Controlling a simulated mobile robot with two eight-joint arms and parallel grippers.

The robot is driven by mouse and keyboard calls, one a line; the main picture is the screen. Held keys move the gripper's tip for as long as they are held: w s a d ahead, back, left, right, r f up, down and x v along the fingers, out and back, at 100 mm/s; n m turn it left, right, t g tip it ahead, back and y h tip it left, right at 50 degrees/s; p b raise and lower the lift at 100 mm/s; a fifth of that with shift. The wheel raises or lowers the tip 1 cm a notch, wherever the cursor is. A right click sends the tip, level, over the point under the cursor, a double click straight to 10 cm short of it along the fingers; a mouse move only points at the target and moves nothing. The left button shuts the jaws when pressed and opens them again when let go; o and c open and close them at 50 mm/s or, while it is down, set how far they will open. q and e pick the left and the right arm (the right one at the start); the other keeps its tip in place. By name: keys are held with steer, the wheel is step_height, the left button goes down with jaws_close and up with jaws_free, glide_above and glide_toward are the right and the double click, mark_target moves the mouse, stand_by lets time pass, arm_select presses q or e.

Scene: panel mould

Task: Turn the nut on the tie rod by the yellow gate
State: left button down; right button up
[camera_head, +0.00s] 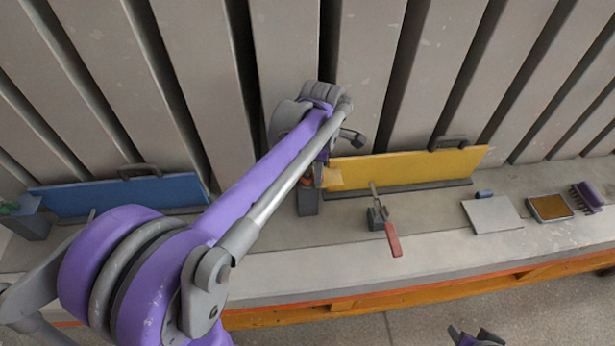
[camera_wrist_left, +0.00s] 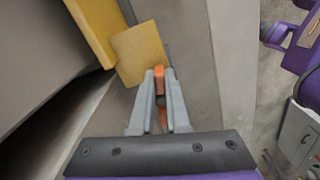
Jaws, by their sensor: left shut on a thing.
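The yellow gate (camera_head: 410,168) stands upright on the bench against the grey panels, right of my left arm. It also shows at the top of the left wrist view (camera_wrist_left: 95,25), with a yellow plate (camera_wrist_left: 139,52) at its end. My left gripper (camera_wrist_left: 160,98) is shut on a small orange piece, seemingly the nut (camera_wrist_left: 159,78), beside the yellow plate. In the head view my left gripper (camera_head: 319,178) is at the gate's left end, above a dark grey block (camera_head: 307,201). The tie rod is mostly hidden. Part of my right gripper (camera_head: 474,338) shows at the bottom edge; its jaws are unclear.
A toggle clamp with a red handle (camera_head: 393,240) stands before the gate. A blue gate (camera_head: 110,195) is at left. A grey plate (camera_head: 490,214), a brown-topped tray (camera_head: 549,208) and a purple brush (camera_head: 586,197) lie at right. The front bench strip is clear.

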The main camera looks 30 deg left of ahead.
arm_select(q)
steer(key=shift+w+a+n, duration=0.1)
steer(key=shift+n, duration=0.5)
steer(key=n, duration=0.3)
steer(key=shift+w+a, duration=0.2)
steer(key=shift+w, duration=0.1)
steer(key=shift+n, duration=0.3)
steer(key=n, duration=0.3)
steer(key=shift+w+a, duration=0.25)
steer(key=shift+a, duration=0.15)
steer(key=c, duration=0.8)
jaws_free()
